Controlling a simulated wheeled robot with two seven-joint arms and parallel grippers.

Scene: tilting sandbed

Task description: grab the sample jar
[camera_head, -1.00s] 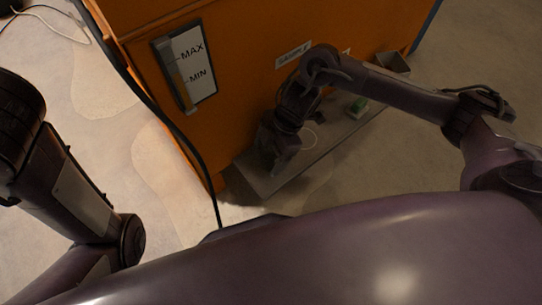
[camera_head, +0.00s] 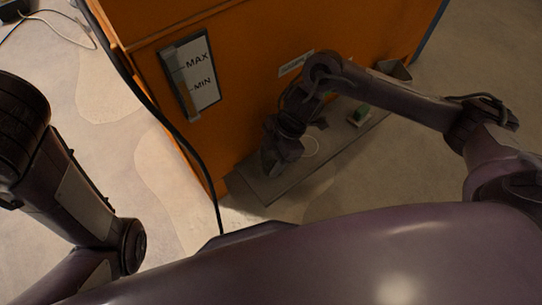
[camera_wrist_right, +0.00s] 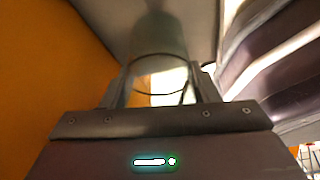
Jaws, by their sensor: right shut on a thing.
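The sample jar (camera_wrist_right: 158,45) shows in the right wrist view as a clear, greenish cylinder between the two fingers. My right gripper (camera_wrist_right: 160,85) is shut on it, one finger on each side. In the head view my right gripper (camera_head: 270,165) points down at the near left part of the grey shelf, and its own wrist hides the jar there. Whether the jar touches the shelf cannot be told. My left arm shows at the left of the head view, but its gripper is out of view.
The orange cabinet (camera_head: 250,95) rises behind the grey shelf (camera_head: 290,183). A MAX/MIN gauge (camera_head: 190,75) is on its front. A black cable (camera_head: 160,115) runs down the cabinet's left side.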

